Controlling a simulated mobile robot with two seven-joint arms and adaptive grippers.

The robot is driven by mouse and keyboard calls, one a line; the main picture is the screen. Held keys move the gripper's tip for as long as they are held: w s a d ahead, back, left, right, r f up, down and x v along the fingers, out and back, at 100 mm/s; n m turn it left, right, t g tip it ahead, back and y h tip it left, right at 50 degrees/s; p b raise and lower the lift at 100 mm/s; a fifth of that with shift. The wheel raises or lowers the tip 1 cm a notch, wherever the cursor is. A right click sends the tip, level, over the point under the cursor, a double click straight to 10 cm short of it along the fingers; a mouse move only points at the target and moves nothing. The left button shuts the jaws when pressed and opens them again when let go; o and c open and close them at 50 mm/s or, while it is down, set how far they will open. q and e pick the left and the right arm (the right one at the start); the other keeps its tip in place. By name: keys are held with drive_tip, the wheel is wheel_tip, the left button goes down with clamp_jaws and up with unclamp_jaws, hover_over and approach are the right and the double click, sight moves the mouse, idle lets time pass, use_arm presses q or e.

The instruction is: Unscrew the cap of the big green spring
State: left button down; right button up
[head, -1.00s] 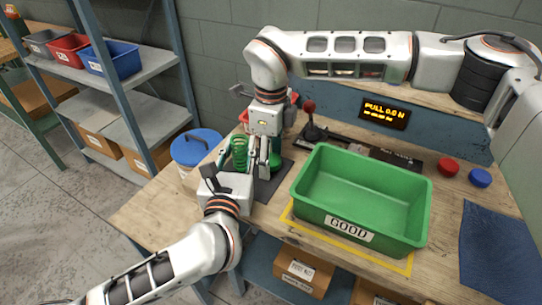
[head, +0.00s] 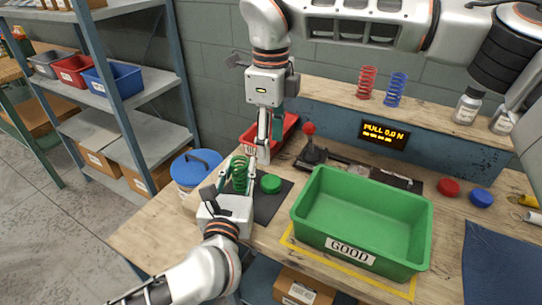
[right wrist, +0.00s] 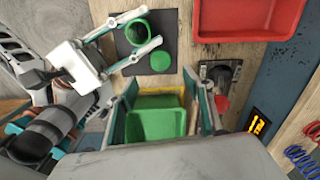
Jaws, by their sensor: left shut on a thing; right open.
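The big green spring (head: 239,174) stands upright at the left of the dark mat (head: 278,202). My left gripper (head: 238,180) is shut around it; the spring also shows between its fingers in the right wrist view (right wrist: 135,30). The spring's top looks like an open ring there. A round green cap (head: 270,184) lies on the mat just right of the spring, apart from it; it also shows in the right wrist view (right wrist: 132,61). My right gripper (head: 264,150) is above and behind the cap, open and empty.
A green bin marked GOOD (head: 352,245) stands right of the mat. A red bin (head: 288,128) and a red-knobbed lever (head: 309,140) are behind. A red cap (head: 448,187) and a blue cap (head: 480,199) lie at the right. Red and blue springs stand on the shelf.

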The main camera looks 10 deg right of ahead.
drive_tip(key=shift+r, duration=0.45)
drive_tip(key=d, duration=0.2)
drive_tip(key=s+d, duration=0.1)
drive_tip(key=d, duration=0.2)
idle(0.5)
wheel_tip(320, 180, up, 12)
idle(1.2)
